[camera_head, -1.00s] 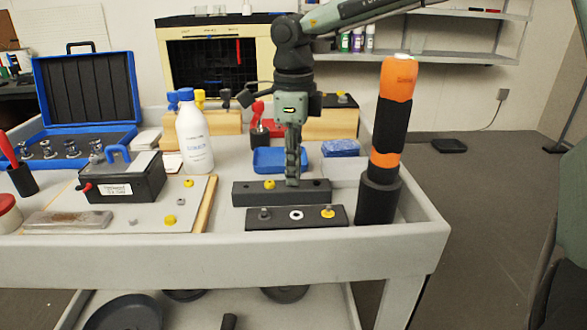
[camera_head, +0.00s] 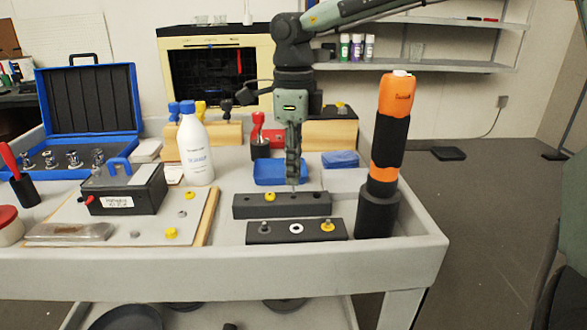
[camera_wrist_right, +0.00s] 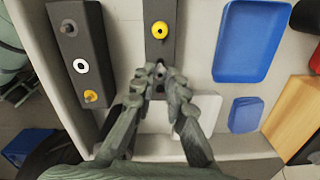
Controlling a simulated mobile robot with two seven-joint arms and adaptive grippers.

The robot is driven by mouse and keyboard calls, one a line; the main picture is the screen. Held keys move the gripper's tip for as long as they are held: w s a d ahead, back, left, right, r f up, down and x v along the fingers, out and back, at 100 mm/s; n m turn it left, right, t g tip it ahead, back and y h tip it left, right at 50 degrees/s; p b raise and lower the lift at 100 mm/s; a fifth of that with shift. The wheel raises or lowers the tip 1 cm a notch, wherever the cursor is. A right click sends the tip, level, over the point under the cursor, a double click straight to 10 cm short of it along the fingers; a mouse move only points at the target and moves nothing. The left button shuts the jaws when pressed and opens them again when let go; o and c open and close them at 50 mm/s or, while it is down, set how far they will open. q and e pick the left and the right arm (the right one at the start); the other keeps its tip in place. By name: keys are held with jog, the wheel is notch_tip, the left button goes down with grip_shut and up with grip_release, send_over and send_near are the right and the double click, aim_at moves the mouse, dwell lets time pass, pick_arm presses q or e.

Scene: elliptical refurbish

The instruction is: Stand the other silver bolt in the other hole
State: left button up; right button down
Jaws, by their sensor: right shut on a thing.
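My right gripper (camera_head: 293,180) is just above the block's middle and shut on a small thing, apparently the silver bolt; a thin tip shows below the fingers. In the wrist view the fingertips (camera_wrist_right: 159,76) cover most of it, over the block beside its yellow bolt (camera_wrist_right: 159,29). The front black block (camera_head: 280,237) has a silver bolt (camera_head: 264,228), a white ring (camera_head: 296,229) and a yellow bolt (camera_head: 327,226). My left gripper is not in view.
An orange-black flashlight (camera_head: 386,135) stands upright right of the blocks. A blue tray (camera_head: 265,172) lies behind them. A white bottle (camera_head: 195,150), a black box (camera_head: 125,190) and a board with small hardware (camera_head: 140,212) are at left.

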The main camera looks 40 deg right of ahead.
jog(key=shift+r+p, duration=1.05)
jog(key=shift+r, duration=0.95)
